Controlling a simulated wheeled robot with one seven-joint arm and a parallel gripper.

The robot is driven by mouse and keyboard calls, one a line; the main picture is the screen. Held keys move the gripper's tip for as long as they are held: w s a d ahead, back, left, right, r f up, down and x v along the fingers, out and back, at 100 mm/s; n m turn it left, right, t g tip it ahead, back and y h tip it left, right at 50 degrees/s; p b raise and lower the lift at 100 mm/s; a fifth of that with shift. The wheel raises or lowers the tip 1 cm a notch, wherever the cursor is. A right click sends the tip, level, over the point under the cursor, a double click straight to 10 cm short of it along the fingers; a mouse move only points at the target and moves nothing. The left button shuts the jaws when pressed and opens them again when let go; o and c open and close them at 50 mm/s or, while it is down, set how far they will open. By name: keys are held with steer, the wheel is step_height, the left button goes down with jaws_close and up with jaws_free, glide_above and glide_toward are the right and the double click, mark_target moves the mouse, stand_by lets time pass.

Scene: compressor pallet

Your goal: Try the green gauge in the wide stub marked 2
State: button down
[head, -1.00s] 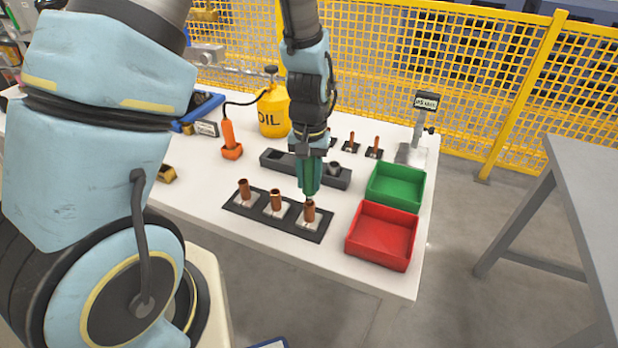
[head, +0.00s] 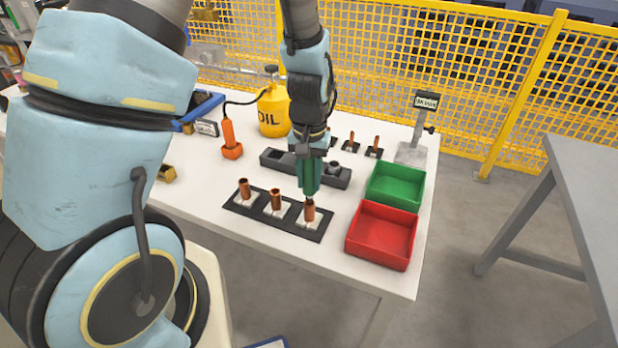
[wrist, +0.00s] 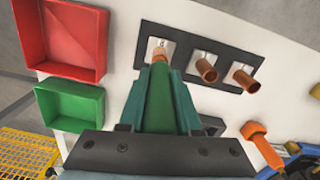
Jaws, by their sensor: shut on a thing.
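My gripper (head: 309,190) is shut on the green gauge (wrist: 159,105) and points down over the right-hand wide copper stub (head: 310,212) of the front row. In the wrist view this stub (wrist: 158,50) is the leftmost one, straight ahead of the gauge. The gauge's lower end is at the stub's mouth; I cannot tell how far it is inside. The middle wide stub (head: 276,200) and the left wide stub (head: 244,189) stand clear of the gripper. All stand on a black plate (head: 262,219) with white labels, whose numbers I cannot read.
A red bin (head: 381,236) and a green bin (head: 396,186) stand right of the stubs. A dark grey block (head: 334,177) lies behind the gripper. Thin copper stubs (head: 375,146), an oil can (head: 273,112), an orange tool (head: 230,140) and a display stand (head: 412,152) are farther back.

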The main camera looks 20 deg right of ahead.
mark_target(309, 191)
steer(key=shift+f+b, duration=0.6)
steer(key=shift+f, duration=0.5)
stand_by(1.1)
steer(key=shift+r+p, duration=1.75)
steer(key=shift+r, duration=0.4)
step_height(309, 191, up, 4)
steer(key=p, duration=0.3)
